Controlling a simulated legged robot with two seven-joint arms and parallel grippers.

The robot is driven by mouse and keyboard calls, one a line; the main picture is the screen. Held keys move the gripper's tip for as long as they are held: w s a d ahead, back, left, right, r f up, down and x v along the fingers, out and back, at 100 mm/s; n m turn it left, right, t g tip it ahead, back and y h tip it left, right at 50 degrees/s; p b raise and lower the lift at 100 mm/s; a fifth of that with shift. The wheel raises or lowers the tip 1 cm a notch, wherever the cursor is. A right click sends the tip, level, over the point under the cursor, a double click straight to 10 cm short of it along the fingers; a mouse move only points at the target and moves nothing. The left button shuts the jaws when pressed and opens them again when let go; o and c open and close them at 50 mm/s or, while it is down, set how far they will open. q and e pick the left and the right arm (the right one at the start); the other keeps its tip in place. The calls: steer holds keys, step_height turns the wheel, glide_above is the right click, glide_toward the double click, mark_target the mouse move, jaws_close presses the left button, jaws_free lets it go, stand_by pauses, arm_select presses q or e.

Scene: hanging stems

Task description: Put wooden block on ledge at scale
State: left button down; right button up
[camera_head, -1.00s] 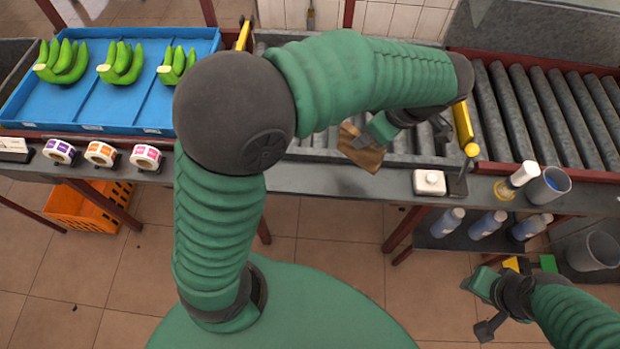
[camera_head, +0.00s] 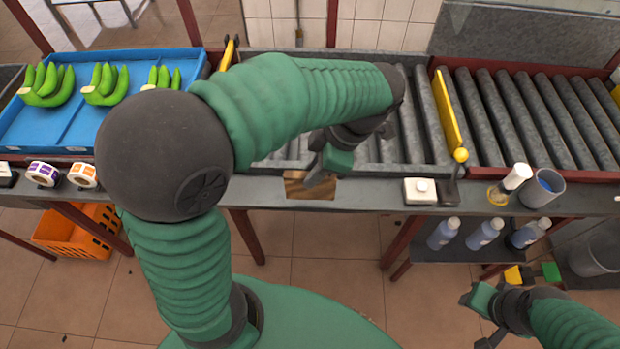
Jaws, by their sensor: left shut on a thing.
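The wooden block (camera_head: 296,187) is brown, and its top is partly covered by my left gripper. My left gripper (camera_head: 318,177) is shut on the block, over the grey front ledge (camera_head: 370,194) that runs before the rollers. The block looks level and low at the ledge; I cannot tell whether it touches. The roller section behind it (camera_head: 412,135), with a grey frame, may be the scale. My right gripper (camera_head: 482,318) is at the lower right, away from the ledge, empty, with its fingers apart.
A white box with a knob (camera_head: 420,191), a yellow bar (camera_head: 446,110), a jar (camera_head: 510,184) and a grey cup (camera_head: 545,187) stand right of the block. Label rolls (camera_head: 84,175) and a blue tray (camera_head: 20,130) of green bananas are left. The ledge between is clear.

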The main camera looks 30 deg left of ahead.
arm_select(q)
steer(key=x, duration=0.4)
steer(key=shift+w+b, duration=0.3)
steer(key=shift+w, duration=0.05)
steer(key=shift+a, duration=0.1)
steer(key=c, duration=1.4)
jaws_free()
steer(key=shift+o, duration=0.4)
steer(key=shift+d, duration=0.25)
arm_select(e)
steer(key=shift+a+f, duration=0.25)
arm_select(q)
steer(key=shift+r, duration=0.1)
steer(key=p+v, duration=0.2)
steer(key=v, duration=0.9)
steer(key=shift+w+r, duration=0.1)
steer(key=shift+r, duration=0.35)
arm_select(e)
steer(key=shift+w+v, duration=0.2)
steer(key=shift+v, duration=0.75)
